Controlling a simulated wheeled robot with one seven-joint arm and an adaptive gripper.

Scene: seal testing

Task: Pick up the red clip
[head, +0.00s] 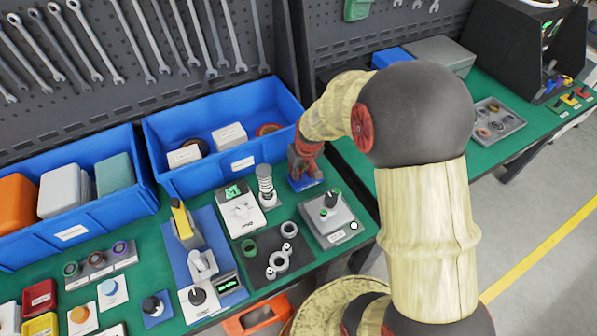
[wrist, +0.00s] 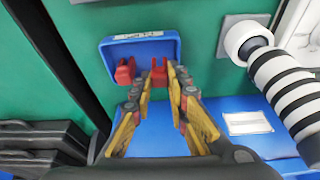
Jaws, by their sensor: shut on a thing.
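A small blue tray (head: 308,187) sits on the green bench under my gripper (head: 303,172); it also shows in the wrist view (wrist: 140,47), with a white label on its far rim. Two red clips stand in it in the wrist view. My gripper (wrist: 159,72) is shut on the right red clip (wrist: 159,76), with a finger on each side of it. The left red clip (wrist: 124,71) stands just left of the fingers. In the head view my gripper hides most of the tray and the clips. I cannot tell whether the held clip touches the tray floor.
A striped cylinder (head: 265,183) stands left of the tray, close to my gripper in the wrist view (wrist: 283,85). A large blue bin (head: 205,178) with boxes stands behind it. A grey device with a black knob (head: 329,212) lies in front. A gap separates this bench from another.

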